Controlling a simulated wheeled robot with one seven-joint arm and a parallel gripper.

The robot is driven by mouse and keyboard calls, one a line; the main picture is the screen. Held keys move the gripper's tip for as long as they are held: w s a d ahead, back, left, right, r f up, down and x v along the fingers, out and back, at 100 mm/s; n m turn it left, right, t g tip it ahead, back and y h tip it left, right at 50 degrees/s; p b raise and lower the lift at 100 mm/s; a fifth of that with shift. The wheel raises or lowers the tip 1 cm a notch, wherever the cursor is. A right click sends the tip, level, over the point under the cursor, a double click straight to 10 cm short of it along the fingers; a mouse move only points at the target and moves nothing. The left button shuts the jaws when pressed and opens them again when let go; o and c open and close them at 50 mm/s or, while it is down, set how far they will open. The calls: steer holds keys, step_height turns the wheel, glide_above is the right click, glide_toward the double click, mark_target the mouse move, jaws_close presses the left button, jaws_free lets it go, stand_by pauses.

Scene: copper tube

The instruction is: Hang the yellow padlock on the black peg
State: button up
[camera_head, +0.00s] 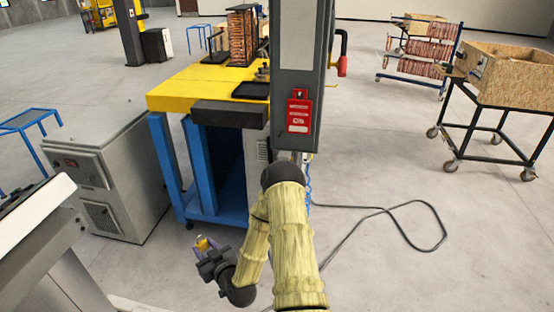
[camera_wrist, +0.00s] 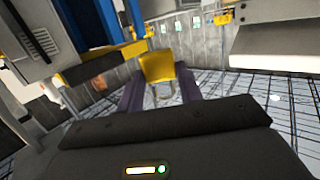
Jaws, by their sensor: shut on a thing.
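The yellow padlock (camera_wrist: 157,68) is held between the two purple fingers of my gripper (camera_wrist: 159,84) in the wrist view. Its yellow body points away from the wrist camera and its metal shackle is on the near side, toward the palm. In the head view, the padlock (camera_head: 201,243) is a small yellow patch at the tip of my gripper (camera_head: 204,248), low and left of centre, above the grey floor. A red panel (camera_head: 299,112) is on the front of the grey column (camera_head: 298,50). I cannot clearly make out the black peg in either view.
A yellow-topped table with blue legs (camera_head: 175,95) stands behind the gripper. A grey cabinet (camera_head: 120,170) is to the left. A black cable (camera_head: 415,215) lies on the floor to the right. A wheeled cart with a wooden box (camera_head: 510,85) stands far right.

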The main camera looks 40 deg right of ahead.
steer(key=s+d+r+m+h, duration=0.2)
steer(key=s+d+r+h, duration=0.1)
steer(key=d+r, duration=0.8)
steer(key=s+d+r+m+g+h, duration=0.1)
steer(key=s+d+r+m+h, duration=0.1)
steer(key=d+r, duration=1)
step_height(320, 180, up, 4)
steer(key=shift+s+d+f+h, duration=0.1)
steer(key=shift+s+d+h, duration=0.05)
steer(key=shift+s+h, duration=0.35)
steer(key=shift+w+d+f+p, duration=0.35)
steer(key=shift+w+d, duration=0.65)
steer(key=shift+d, duration=0.2)
steer(key=shift+w+d+f+p, duration=0.2)
steer(key=shift+w+d+p, duration=0.2)
steer(key=shift+w+d, duration=0.7)
steer(key=shift+w+d+f+p, duration=0.35)
steer(key=shift+w+d, duration=0.55)
steer(key=shift+d, duration=0.35)
steer(key=shift+r, duration=0.1)
